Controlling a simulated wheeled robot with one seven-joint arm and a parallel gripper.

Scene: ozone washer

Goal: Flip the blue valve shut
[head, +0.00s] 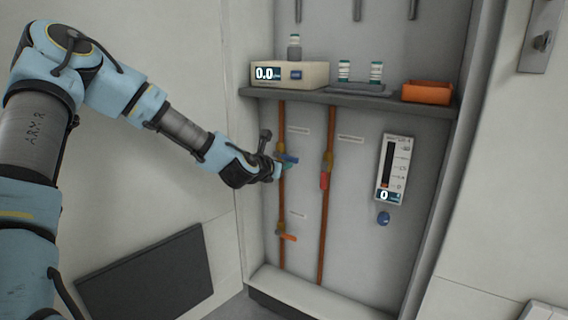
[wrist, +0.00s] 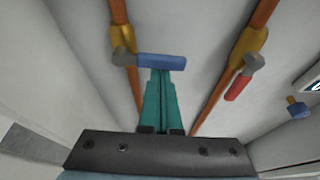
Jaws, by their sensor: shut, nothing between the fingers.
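The blue valve handle (wrist: 162,62) points right from its brass body on the left copper pipe (wrist: 119,12), lying crosswise to that pipe. In the head view the handle (head: 289,158) shows just above my fingertips. My gripper (head: 287,167) reaches in from the left. In the wrist view its teal fingers (wrist: 161,75) are together with nothing between them. Their tips are at the handle's lower edge; I cannot tell whether they touch it.
A red valve handle (head: 325,180) hangs along the right pipe (head: 322,225). A lower orange-handled valve (head: 288,237) is on the left pipe. A meter (head: 393,168) and blue knob (head: 383,218) are to the right. A shelf (head: 350,101) with a display box (head: 290,73) juts out above.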

